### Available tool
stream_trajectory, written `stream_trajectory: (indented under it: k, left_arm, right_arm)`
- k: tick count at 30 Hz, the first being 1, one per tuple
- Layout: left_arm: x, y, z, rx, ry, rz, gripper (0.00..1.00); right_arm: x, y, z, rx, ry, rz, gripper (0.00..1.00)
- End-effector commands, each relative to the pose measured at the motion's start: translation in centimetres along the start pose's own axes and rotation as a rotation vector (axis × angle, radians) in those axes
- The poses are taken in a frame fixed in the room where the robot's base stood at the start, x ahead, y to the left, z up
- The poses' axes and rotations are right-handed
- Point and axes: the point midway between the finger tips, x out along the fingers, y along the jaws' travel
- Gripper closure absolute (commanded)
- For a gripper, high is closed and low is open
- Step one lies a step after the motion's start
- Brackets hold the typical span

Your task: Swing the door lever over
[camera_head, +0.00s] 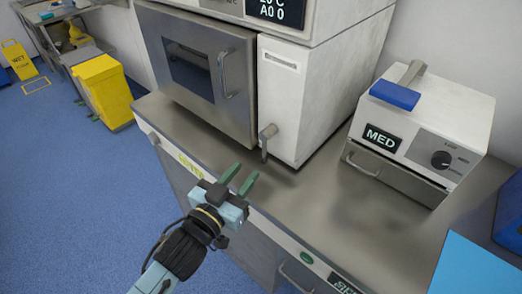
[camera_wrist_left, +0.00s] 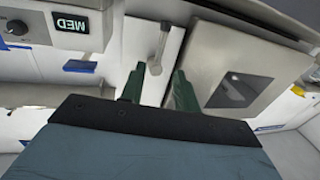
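The door lever (camera_head: 265,143) is a grey metal handle on the white front panel, right of the steel door (camera_head: 198,72) of the large oven-like unit. It hangs down from its pivot. In the left wrist view the lever (camera_wrist_left: 159,45) shows ahead of the fingers, nearly in line with the gap between them. My left gripper (camera_head: 239,180) has green fingers, which are apart with nothing between them. It is in front of and below the lever, not touching it, over the counter's front edge. The fingers also show in the left wrist view (camera_wrist_left: 157,85). My right gripper is not in view.
The steel counter (camera_head: 290,205) is bare in front of the unit. A smaller white device (camera_head: 425,125) marked MED stands at right, with a blue block (camera_head: 395,94) on top. A blue panel (camera_head: 475,268) is at the lower right. A yellow bin (camera_head: 104,92) stands far left.

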Motion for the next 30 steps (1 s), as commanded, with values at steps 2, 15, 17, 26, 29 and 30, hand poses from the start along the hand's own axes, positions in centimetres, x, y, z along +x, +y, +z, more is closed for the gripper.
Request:
stream_trajectory:
  k: [2,15,17,26,29,30]
  left_arm:
    - [1.8,0.0,-0.1,0.001,0.003,0.000,0.68]
    - [8.1,0.0,0.0,-0.001,-0.001,0.000,0.68]
    - [8.3,0.0,0.0,-0.001,0.000,0.000,0.68]
    - [8.5,0.0,0.1,-0.001,-0.001,0.000,0.68]
    - [8.5,0.0,0.1,-0.001,-0.001,0.000,0.81]
    - [8.5,0.0,0.1,-0.001,-0.001,0.000,0.87]
  right_arm:
    - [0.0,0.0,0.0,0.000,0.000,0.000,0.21]
    - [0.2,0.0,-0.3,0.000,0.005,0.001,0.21]
    - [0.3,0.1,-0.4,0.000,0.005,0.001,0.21]
    - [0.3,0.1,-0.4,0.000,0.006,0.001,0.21]
    - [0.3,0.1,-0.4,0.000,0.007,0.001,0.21]
    - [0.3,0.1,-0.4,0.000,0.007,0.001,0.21]
